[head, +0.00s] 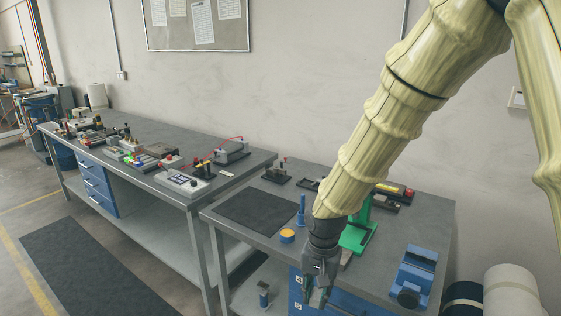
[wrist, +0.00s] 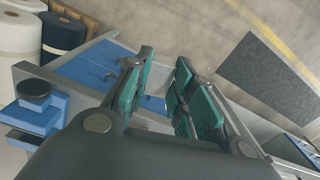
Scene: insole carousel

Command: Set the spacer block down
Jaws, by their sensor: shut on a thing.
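My gripper (head: 316,298) points down at the front edge of the near bench (head: 385,262), in front of the blue drawers. In the wrist view my gripper (wrist: 160,98) shows two dark fingers with teal pads, a gap between them. It is shut on the spacer block, but the block itself is not clearly visible in either view. Blue drawer fronts and floor show beyond the fingers in the wrist view.
A blue vise-like device (head: 414,275) stands right of my gripper. A green stand (head: 359,235), a yellow-topped blue cup (head: 287,236) and a blue post (head: 301,211) stand behind it. A dark mat (head: 256,212) lies clear at the bench's left.

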